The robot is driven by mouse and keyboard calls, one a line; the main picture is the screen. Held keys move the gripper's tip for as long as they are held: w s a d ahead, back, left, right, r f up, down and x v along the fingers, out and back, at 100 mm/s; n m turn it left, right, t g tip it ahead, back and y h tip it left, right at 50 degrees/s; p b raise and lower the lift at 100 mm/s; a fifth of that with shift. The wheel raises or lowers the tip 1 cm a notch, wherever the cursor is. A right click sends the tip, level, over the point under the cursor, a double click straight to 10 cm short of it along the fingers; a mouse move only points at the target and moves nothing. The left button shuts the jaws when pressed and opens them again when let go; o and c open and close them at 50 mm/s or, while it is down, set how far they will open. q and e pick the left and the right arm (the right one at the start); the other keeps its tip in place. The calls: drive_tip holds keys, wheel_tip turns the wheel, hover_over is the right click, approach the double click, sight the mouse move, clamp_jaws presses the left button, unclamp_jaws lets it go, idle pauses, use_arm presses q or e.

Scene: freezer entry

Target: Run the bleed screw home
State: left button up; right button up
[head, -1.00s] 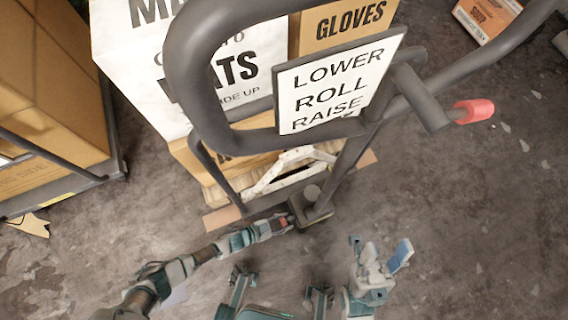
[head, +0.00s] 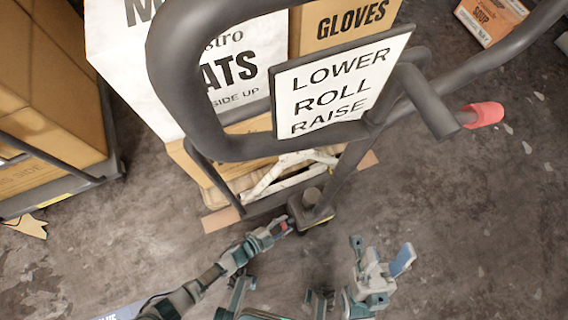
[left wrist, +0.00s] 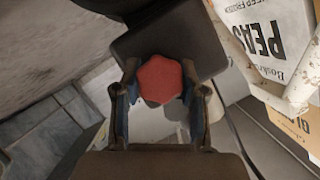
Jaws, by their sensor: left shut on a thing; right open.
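The bleed screw has a red, lobed head (left wrist: 160,78). The screw's shank is hidden behind the head. My right gripper (head: 382,262) is open and empty over the floor, right of the block.
The lift's thick grey handle frame (head: 172,80) arches above my left gripper, with a LOWER ROLL RAISE sign (head: 335,85) and a red-tipped lever (head: 483,115). Boxes load it behind. A cart of cartons (head: 50,90) stands left. Floor (head: 470,220) at right is clear.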

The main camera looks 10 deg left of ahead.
use_arm(q)
drive_tip(key=shift+s+a+f, duration=0.25)
drive_tip(key=shift+f, duration=0.05)
drive_tip(key=o, duration=0.9)
drive_tip(key=shift+o, duration=1.3)
drive_tip(key=shift+r, duration=0.1)
drive_tip(key=shift+w, duration=0.1)
drive_tip(key=v, duration=1.2)
drive_tip(key=shift+d, duration=0.1)
